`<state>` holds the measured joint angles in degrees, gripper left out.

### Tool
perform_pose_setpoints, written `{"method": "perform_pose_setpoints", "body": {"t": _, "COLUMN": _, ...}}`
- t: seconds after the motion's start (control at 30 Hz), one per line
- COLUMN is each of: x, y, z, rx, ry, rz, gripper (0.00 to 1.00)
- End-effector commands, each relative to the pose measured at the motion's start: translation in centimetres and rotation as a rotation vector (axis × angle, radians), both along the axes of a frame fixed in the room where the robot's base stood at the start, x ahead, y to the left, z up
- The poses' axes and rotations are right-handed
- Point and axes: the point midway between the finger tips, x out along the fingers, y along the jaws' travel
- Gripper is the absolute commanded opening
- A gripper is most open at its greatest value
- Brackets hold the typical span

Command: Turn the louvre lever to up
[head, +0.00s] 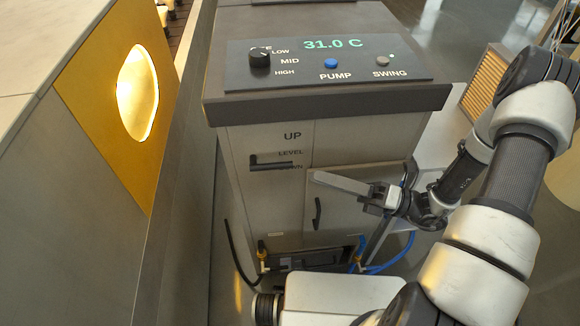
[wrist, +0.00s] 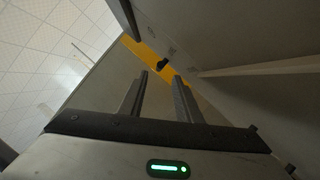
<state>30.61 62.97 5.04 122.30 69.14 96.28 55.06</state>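The louvre lever (head: 270,162) is a short black handle on the upper front of the grey machine. It lies roughly horizontal, pointing right, by the LEVEL and DOWN labels; UP is printed above. My gripper (head: 314,177) is to the right of the lever and apart from it, its fingers pointing left. In the wrist view my gripper (wrist: 160,77) is open, with a gap between the two fingers and nothing held. A small dark piece (wrist: 163,64) just beyond the fingertips looks like the lever.
The control panel (head: 330,62) on top has a black knob, a blue PUMP button and a SWING button, and reads 31.0 C. A cabinet door (head: 340,215) with a dark handle is below my gripper. A wall with a yellow panel (head: 110,60) stands close on the left.

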Motion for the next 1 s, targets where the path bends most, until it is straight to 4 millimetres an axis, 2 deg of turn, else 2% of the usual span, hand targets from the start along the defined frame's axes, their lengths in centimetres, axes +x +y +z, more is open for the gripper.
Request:
{"method": "perform_pose_setpoints", "body": {"t": 0.03, "x": 0.1, "y": 1.2, "z": 0.3, "rx": 0.002, "ry": -0.001, "rz": 0.005, "gripper": 0.31}}
{"method": "perform_pose_setpoints", "body": {"t": 0.2, "x": 0.6, "y": 4.6, "z": 1.0, "rx": 0.0, "ry": -0.001, "rz": 0.004, "gripper": 0.31}}
{"method": "perform_pose_setpoints", "body": {"t": 0.4, "x": 1.0, "y": 7.2, "z": 1.6, "rx": -0.001, "ry": -0.002, "rz": 0.002, "gripper": 0.31}}
{"method": "perform_pose_setpoints", "body": {"t": 0.6, "x": 1.1, "y": 8.1, "z": 1.8, "rx": -0.001, "ry": -0.001, "rz": 0.001, "gripper": 0.31}}
{"method": "perform_pose_setpoints", "body": {"t": 0.83, "x": 1.1, "y": 8.1, "z": 1.8, "rx": -0.001, "ry": -0.001, "rz": 0.001, "gripper": 0.31}}
{"method": "perform_pose_setpoints", "body": {"t": 1.0, "x": 1.1, "y": 8.1, "z": 1.8, "rx": -0.001, "ry": -0.001, "rz": 0.001, "gripper": 0.02}}
